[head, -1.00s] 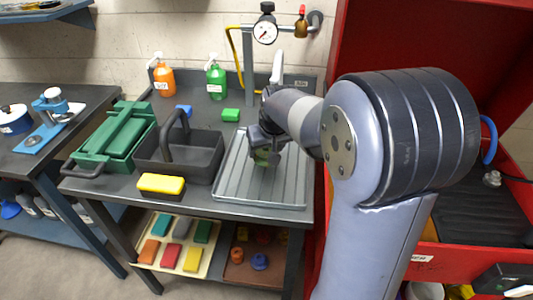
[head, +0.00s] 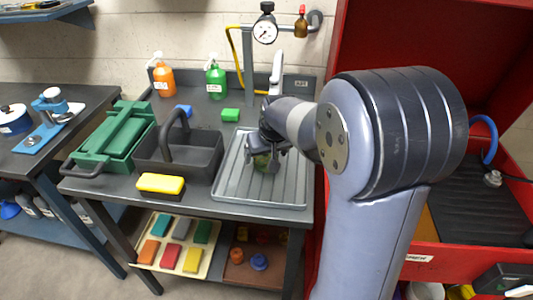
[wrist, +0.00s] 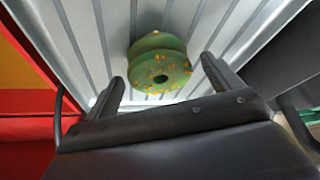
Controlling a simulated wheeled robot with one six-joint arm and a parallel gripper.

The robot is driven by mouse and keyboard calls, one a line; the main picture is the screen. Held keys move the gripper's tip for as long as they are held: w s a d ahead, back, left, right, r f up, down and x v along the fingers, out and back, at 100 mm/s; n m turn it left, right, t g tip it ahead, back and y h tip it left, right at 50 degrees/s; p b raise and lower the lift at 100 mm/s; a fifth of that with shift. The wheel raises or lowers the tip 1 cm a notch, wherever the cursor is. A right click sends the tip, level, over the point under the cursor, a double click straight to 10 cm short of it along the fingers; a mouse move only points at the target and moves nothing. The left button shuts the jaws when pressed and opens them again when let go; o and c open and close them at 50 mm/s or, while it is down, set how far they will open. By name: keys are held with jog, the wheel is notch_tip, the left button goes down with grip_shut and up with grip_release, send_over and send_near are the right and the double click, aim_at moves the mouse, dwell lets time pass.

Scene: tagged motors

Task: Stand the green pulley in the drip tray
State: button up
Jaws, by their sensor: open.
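The green pulley (wrist: 160,65) shows in the wrist view, speckled with orange spots and with a dark hole in its near face. It rests on the ribbed grey drip tray (wrist: 103,40), just beyond my fingertips. In the head view the pulley (head: 262,162) is partly hidden by my gripper (head: 270,150). The drip tray (head: 290,188) lies on the bench top at the right.
A black caddy (head: 205,160) stands left of the tray, with a yellow-topped sponge (head: 161,184) in front of it. A green machine (head: 125,140) is further left. A tap (head: 277,72) rises behind the tray, and a red cabinet (head: 335,110) stands close on the right.

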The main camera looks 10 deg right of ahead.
jog(key=shift+r, duration=0.3)
jog(key=v, duration=1.1)
jog(key=shift+s+r+p, duration=0.2)
jog(key=shift+r+p, duration=0.15)
jog(key=shift+p, duration=0.1)
